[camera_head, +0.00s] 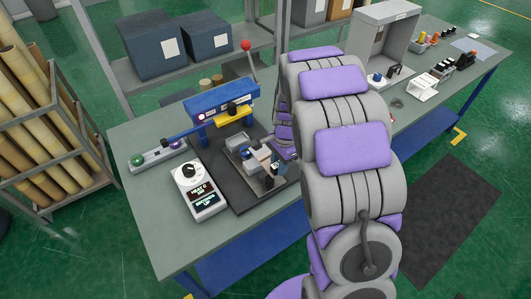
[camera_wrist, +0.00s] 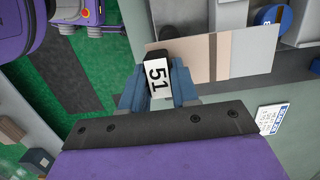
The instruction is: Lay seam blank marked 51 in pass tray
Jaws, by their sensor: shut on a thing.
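The seam blank marked 51 shows in the wrist view as a flat panel (camera_wrist: 191,55) in beige, brown and grey bands with a dark line. A black tab with a white "51" label (camera_wrist: 157,78) is at its near edge. My gripper (camera_wrist: 158,68) is shut on this tab, one blue-grey finger on each side. In the head view my gripper (camera_head: 266,165) is low over the dark mat by the blue press, partly hidden by my arm. I cannot tell which item is the pass tray; a small white labelled holder (camera_head: 422,88) stands on the right part of the bench.
The blue press (camera_head: 222,103) has a yellow bar and a red-knobbed lever (camera_head: 246,46). A white control box (camera_head: 193,192) with a dial stands left of the dark mat (camera_head: 213,164). A grey open-fronted cabinet (camera_head: 384,38) stands at the back right. Bare bench lies at front left.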

